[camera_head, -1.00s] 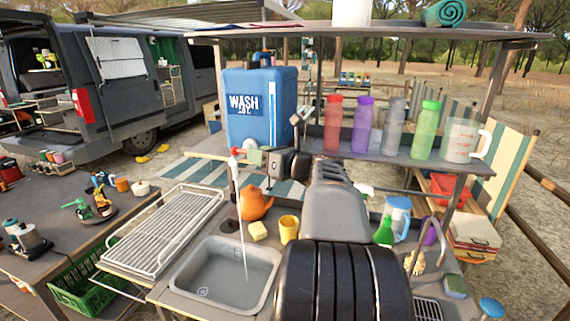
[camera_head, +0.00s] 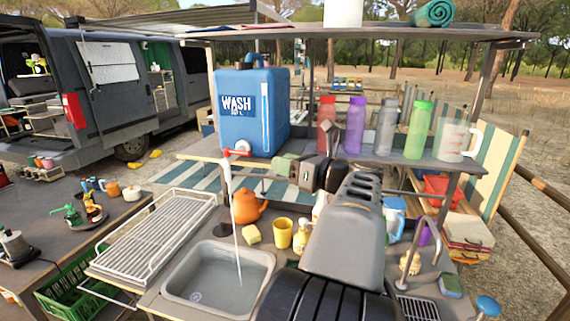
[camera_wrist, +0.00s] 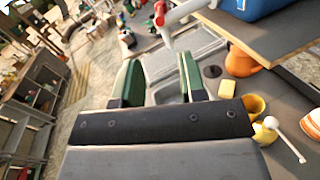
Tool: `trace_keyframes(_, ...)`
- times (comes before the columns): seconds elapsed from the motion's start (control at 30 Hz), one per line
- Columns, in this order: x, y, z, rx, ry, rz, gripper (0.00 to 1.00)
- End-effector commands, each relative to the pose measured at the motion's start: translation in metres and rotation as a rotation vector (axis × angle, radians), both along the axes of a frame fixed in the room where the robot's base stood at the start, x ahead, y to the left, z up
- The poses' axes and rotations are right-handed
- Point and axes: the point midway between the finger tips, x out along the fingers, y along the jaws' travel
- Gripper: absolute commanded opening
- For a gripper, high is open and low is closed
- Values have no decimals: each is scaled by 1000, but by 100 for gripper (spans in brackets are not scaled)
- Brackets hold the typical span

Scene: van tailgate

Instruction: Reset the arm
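My gripper (camera_head: 284,166) is in front of the shelf, to the right of the red tap (camera_head: 237,150) on the blue water tank (camera_head: 254,108), and apart from it. In the wrist view my gripper (camera_wrist: 157,66) has two green fingers spread apart with nothing between them; it is open and empty. My grey arm rises from the bottom of the head view and leans over the counter. A thin stream of water (camera_head: 237,235) runs from the tap into the sink (camera_head: 215,272).
Several bottles and a clear jug (camera_head: 456,140) stand on the shelf. A drying rack (camera_head: 158,236), orange teapot (camera_head: 247,206), yellow sponge (camera_head: 252,234) and yellow cup (camera_head: 283,233) surround the sink. My arm partly hides the counter's right side. A roof board (camera_head: 300,34) spans above.

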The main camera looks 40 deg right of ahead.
Motion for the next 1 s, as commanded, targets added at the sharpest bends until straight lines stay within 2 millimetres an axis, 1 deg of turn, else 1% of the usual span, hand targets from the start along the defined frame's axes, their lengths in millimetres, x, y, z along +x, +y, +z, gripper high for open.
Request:
trace_keyframes(0.37,0,0,0,-11,-3,0,38)
trace_keyframes(0.47,1,-2,-2,-111,-14,-12,38)
trace_keyframes(0.5,1,-4,-9,-186,2,-19,38)
trace_keyframes(0.57,0,-6,-29,-325,59,-16,38)
trace_keyframes(0.63,-6,-6,-63,-525,161,15,38)
trace_keyframes(0.67,-8,-3,-79,-626,207,49,38)
trace_keyframes(0.7,-10,7,-100,-765,263,121,38)
trace_keyframes(0.77,-13,25,-128,-974,327,260,38)
trace_keyframes(0.8,-15,39,-146,-1115,354,373,38)
trace_keyframes(0.87,-21,61,-172,-1333,371,570,38)
trace_keyframes(0.9,-25,76,-187,-1484,361,719,38)
trace_keyframes(0.97,-32,100,-207,-1715,312,964,38)
trace_keyframes(1.0,-37,114,-218,-1861,258,1128,38)
